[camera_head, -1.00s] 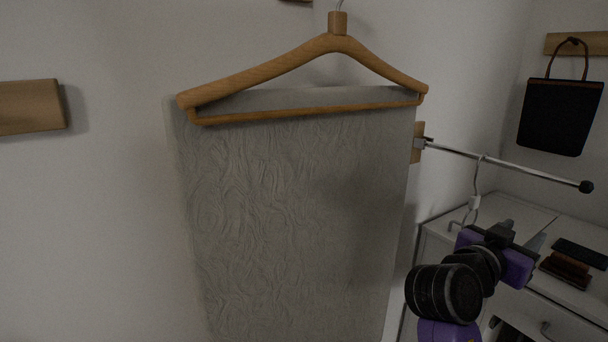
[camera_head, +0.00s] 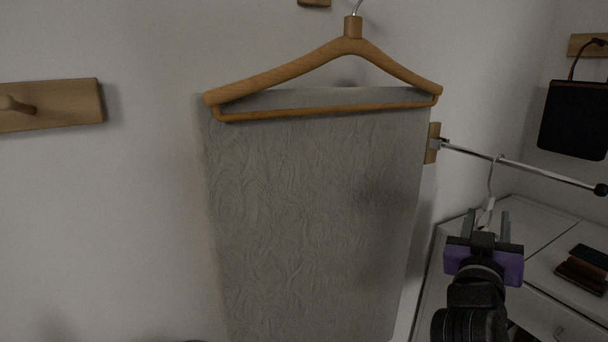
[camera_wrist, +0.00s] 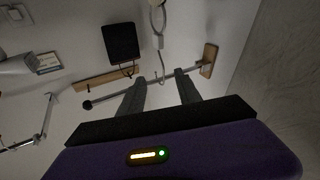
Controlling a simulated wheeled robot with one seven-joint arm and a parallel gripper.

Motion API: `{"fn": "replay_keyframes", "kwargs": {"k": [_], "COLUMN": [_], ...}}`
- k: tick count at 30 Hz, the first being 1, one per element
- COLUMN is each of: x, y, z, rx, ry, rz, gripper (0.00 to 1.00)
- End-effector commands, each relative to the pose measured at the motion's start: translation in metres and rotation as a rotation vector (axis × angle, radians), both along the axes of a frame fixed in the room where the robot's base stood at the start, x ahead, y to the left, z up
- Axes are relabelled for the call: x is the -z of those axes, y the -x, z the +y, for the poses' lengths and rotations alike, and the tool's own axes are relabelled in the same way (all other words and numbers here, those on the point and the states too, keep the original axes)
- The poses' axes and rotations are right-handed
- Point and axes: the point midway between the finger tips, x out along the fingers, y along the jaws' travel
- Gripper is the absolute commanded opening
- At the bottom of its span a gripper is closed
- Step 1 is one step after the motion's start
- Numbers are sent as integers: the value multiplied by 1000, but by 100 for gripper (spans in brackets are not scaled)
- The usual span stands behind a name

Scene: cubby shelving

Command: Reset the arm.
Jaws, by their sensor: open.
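My gripper (camera_head: 487,222) is at the lower right in the head view, in front of the white cabinet. Its two grey fingers point up and away, apart from each other, with nothing between them. In the wrist view my gripper (camera_wrist: 160,92) also shows open and empty, with the purple wrist body below. A hook hanger (camera_head: 490,195) hangs from the metal rail (camera_head: 540,171) just beyond the fingertips. In the wrist view the hanger (camera_wrist: 158,35) lies beyond the gap between the fingers; I cannot tell how far off it is.
A grey textured cloth (camera_head: 315,210) hangs on a wooden hanger (camera_head: 300,68) left of my arm. A black bag (camera_head: 575,118) hangs at the right. Dark flat items (camera_head: 582,270) lie on the white cabinet (camera_head: 535,222). A wooden peg board (camera_head: 60,104) is at the left.

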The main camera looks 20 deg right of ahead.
Motion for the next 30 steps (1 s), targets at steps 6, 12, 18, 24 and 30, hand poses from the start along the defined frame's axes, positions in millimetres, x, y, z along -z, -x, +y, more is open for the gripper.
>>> {"fn": "replay_keyframes", "kwargs": {"k": [6, 12, 18, 24, 30], "x": [45, 93, 128, 151, 165], "y": [-11, 8, 52, 109, 172], "z": [65, 140, 204, 250, 281], "rx": [-254, -501, -689, -820, -900], "ry": [55, 67, 31, -46, -153], "rz": [62, 88, 85, 77, 88], "gripper": [40, 40, 40, 40, 40]}}
